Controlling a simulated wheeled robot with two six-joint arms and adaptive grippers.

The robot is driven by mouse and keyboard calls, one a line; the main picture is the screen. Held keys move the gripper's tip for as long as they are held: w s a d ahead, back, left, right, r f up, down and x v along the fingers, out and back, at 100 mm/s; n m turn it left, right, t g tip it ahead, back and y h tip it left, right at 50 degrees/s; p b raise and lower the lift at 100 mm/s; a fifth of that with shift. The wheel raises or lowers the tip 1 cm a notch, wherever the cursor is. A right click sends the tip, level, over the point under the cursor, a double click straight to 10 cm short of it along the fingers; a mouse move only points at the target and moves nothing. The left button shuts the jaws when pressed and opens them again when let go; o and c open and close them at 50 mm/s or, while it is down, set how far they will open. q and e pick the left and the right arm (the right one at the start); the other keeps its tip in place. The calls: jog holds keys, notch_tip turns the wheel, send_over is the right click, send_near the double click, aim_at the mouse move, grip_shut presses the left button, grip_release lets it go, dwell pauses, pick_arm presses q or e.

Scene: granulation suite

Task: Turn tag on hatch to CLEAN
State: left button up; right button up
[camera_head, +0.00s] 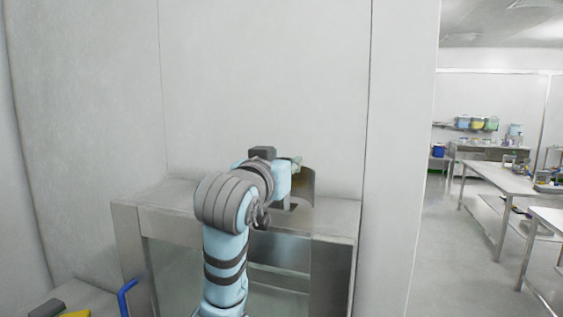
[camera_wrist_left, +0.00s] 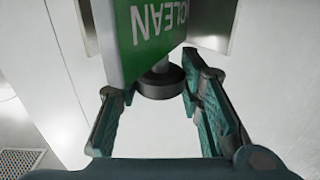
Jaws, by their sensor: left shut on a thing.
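The tag (camera_wrist_left: 155,30) shows in the left wrist view as a green face with white lettering reading CLEAN, upside down in the picture. A dark round knob (camera_wrist_left: 160,83) sits at its near end. My left gripper (camera_wrist_left: 155,92) has a finger on each side of the knob and is shut on it. In the head view my left gripper (camera_head: 296,164) is at the top of the steel hatch (camera_head: 335,229), mostly hidden behind my wrist. The tag's face cannot be made out there. My right gripper is not in view.
A steel plate (camera_head: 307,186) stands upright on the hatch top beside my gripper. A pale wall (camera_head: 270,80) rises behind. A blue handle (camera_head: 127,297) is at lower left. On the right, open floor (camera_head: 445,250) leads to steel tables (camera_head: 500,179).

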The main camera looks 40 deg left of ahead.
pick_arm(q)
jog(key=n+g+y, duration=0.3)
jog(key=y, duration=0.1)
jog(key=n+g+y, duration=0.3)
jog(key=y, duration=0.1)
jog(key=shift+w+d, duration=0.15)
jog(key=n+g+y, duration=0.1)
jog(key=n+g, duration=0.2)
jog(key=g, duration=0.1)
jog(key=n+g+y, duration=0.2)
jog(key=n+g, duration=0.1)
jog(key=g, duration=0.1)
jog(key=shift+g, duration=0.3)
jog(key=o, duration=1.2)
jog(key=shift+a, duration=0.2)
jog(key=shift+c, duration=0.2)
jog(key=d, duration=0.7)
jog(key=shift+s+d, duration=0.3)
jog(key=shift+s, duration=0.15)
